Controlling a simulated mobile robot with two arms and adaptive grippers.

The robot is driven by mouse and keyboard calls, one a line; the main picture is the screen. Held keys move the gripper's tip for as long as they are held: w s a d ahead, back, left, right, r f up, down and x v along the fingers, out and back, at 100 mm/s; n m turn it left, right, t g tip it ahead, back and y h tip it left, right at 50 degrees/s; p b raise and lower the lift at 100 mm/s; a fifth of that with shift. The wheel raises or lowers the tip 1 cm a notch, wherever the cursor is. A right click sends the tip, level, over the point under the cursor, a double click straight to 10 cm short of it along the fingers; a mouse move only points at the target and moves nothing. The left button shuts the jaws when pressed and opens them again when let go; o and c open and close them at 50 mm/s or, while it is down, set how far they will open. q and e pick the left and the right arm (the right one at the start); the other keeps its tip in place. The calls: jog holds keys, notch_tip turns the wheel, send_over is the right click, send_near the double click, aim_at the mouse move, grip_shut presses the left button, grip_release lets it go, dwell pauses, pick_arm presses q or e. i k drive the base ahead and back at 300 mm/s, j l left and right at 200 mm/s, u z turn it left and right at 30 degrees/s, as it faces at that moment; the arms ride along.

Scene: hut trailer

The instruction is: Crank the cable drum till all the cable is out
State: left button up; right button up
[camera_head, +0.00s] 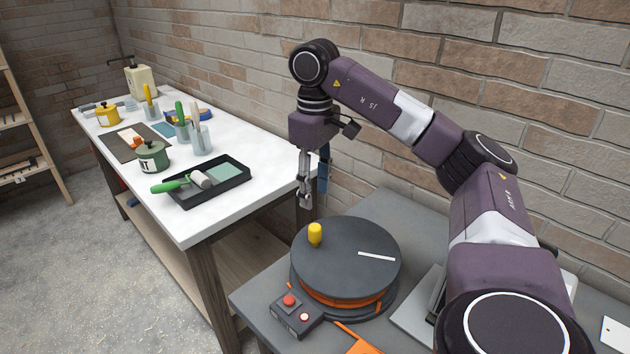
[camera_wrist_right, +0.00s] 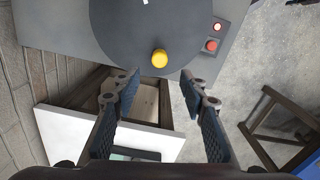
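The cable drum (camera_head: 345,262) lies flat on a grey table, with a dark round top and a white stripe on it. Orange cable (camera_head: 340,300) shows wound under the top, and an orange piece (camera_head: 362,340) extends at the table's front. The yellow crank knob (camera_head: 315,235) stands upright near the drum's left edge; it also shows in the right wrist view (camera_wrist_right: 160,58). My right gripper (camera_head: 313,200) points down above and behind the knob, apart from it. In the right wrist view its fingers (camera_wrist_right: 160,88) are spread and empty. My left gripper is not in view.
A small box with red buttons (camera_head: 297,312) sits at the drum's front left. A white-topped workbench (camera_head: 215,225) with a paint tray (camera_head: 235,172), pots and brushes stands to the left. A brick wall (camera_head: 400,180) runs behind. A grey flat object (camera_head: 415,315) lies right of the drum.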

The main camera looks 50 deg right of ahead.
aim_at(344, 265)
jog(key=i+z, duration=0.2)
jog(key=z, duration=0.15)
jog(key=i+j+z, duration=0.15)
jog(key=z, duration=0.2)
jog(key=i+j+z, duration=0.15)
jog(key=z, duration=0.25)
jog(key=i, duration=0.1)
